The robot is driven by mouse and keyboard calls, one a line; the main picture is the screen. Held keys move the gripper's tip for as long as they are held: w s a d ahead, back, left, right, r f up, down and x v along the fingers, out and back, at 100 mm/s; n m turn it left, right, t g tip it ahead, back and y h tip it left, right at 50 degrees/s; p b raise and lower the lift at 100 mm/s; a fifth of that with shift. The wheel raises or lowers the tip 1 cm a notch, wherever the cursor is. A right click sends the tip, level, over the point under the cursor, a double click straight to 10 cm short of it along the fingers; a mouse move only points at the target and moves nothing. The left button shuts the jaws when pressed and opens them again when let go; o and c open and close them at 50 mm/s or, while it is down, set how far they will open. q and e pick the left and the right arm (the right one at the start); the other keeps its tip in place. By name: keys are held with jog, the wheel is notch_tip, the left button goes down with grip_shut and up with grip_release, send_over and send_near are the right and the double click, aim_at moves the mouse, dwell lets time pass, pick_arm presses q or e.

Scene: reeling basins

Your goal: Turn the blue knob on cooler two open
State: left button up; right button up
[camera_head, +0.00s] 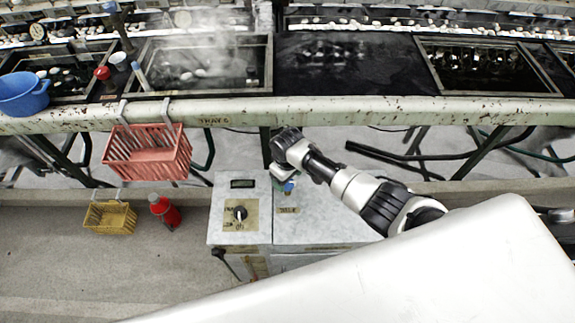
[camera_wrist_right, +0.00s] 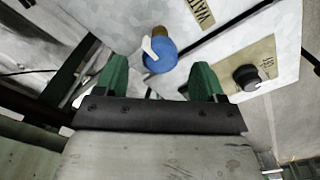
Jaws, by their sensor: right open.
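The blue knob (camera_wrist_right: 160,57) with a white lever sits on a brass stem on the pale grey cooler cabinet. In the head view only a small part of the blue knob (camera_head: 289,187) shows below my right gripper (camera_head: 281,172). In the right wrist view my right gripper (camera_wrist_right: 161,72) is open, its two green fingers on either side of the knob with a gap each side. I cannot tell whether the knob is fully between the fingertips in depth. The cooler cabinet (camera_head: 325,225) carries a label, but no cooler number is readable. My left gripper is not in view.
A black dial (camera_head: 239,213) sits on the cabinet's left part, below a small display (camera_head: 242,184). A red basket (camera_head: 147,152) hangs from the basin rail (camera_head: 330,111). A yellow basket (camera_head: 110,216) and red extinguisher (camera_head: 164,211) stand left. Dark hoses run under the basins.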

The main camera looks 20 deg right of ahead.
notch_tip(320, 180, up, 8)
jog(key=shift+p, duration=0.3)
dwell(0.4)
